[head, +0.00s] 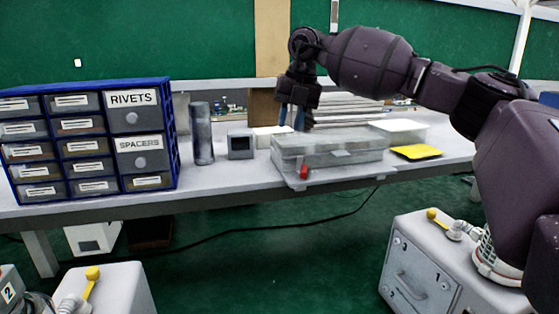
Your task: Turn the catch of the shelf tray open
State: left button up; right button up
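A grey, translucent, lidded box (330,150), which seems to be the shelf tray, sits at the front of the white bench. A small red catch (304,172) shows low on its front, left of the middle. Its exact turn is too small to tell. My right gripper (293,120) points down above and behind the box's left end, apart from the catch. Its fingertips are small and partly dark, so I cannot tell whether they are apart. Nothing is clearly seen in it. My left gripper is out of view.
A blue drawer cabinet (173,135), a grey cylinder (202,135) and a small grey device (241,146) stand left of the box. A yellow pad (417,152) and a white container (400,131) lie to its right. A grey pump unit (420,262) stands below right.

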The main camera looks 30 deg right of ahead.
aim_at(304, 169)
jog(key=s+f+m, duration=0.1)
jog(key=f, duration=0.2)
jog(key=d+f+g+h+p, duration=0.1)
jog(key=f, duration=0.3)
jog(key=s+d+f+m, duration=0.1)
jog(key=f, duration=0.3)
jog(key=shift+s+d+m+g+h+p, duration=0.25)
jog(key=shift+s+m+g+h+p, duration=0.05)
jog(key=shift+g+h, duration=0.1)
grip_shut()
